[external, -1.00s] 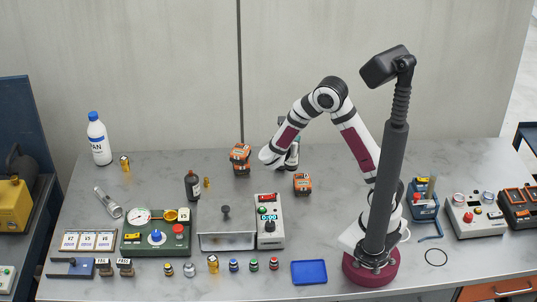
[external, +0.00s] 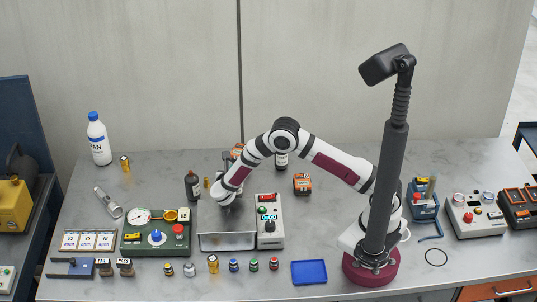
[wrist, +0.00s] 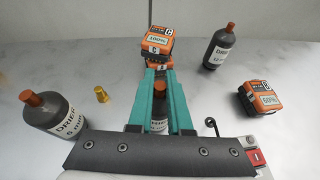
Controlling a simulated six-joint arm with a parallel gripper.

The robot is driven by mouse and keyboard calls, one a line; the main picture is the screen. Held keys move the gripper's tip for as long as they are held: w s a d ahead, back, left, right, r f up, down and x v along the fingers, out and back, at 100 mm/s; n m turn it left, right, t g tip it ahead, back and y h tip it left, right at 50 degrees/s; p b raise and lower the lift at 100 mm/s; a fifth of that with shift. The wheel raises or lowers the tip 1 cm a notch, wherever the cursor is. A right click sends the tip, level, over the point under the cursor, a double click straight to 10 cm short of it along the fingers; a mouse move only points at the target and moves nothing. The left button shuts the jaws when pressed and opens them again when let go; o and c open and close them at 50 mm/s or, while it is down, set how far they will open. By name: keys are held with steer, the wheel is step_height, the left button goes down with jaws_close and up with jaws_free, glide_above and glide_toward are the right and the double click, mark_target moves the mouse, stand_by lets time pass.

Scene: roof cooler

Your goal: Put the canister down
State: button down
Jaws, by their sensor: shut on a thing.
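My gripper (wrist: 163,72) has two teal fingers. It is shut on a dark canister (wrist: 160,107) with an orange-brown cap and a white label, seen between the fingers. In the external view my gripper (external: 228,204) hangs low at the back of the grey metal tray (external: 226,241); the canister is hidden there by my wrist. I cannot tell whether its bottom touches anything. A similar dark bottle (external: 192,186) stands to the left, labelled DRIER in the wrist view (wrist: 58,113). Another (external: 281,160) stands behind my arm, and shows at upper right in the wrist view (wrist: 218,50).
An orange battery block (wrist: 157,45) is beyond the fingertips. Another battery (external: 302,184) lies to the right. A small brass fitting (external: 207,183) stands by the left bottle. A timer box (external: 269,222) adjoins the tray's right side, and a green gauge panel (external: 157,234) its left.

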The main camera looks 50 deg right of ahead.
steer(key=c, duration=0.8)
jaws_free()
steer(key=shift+f, duration=0.1)
steer(key=shift+c, duration=0.2)
steer(key=v, duration=1.2)
steer(key=s+d+r+m+g+y, duration=0.2)
steer(key=s+d+r+m+g, duration=0.2)
steer(key=s+d+m, duration=0.3)
steer(key=s+d+r+m+g+y, duration=0.1)
steer(key=s+d+r+m+g, duration=0.3)
steer(key=s+d+m, duration=0.3)
steer(key=s+a+m+y, duration=0.2)
steer(key=s+m+y, duration=0.2)
steer(key=s+m, duration=0.4)
steer(key=s+a+m+y, duration=0.3)
steer(key=s+m+y, duration=0.2)
steer(key=s+m, duration=0.3)
steer(key=shift+s+r+m+y, duration=0.3)
steer(key=shift+s+r+m, duration=0.1)
steer(key=shift+s, duration=0.35)
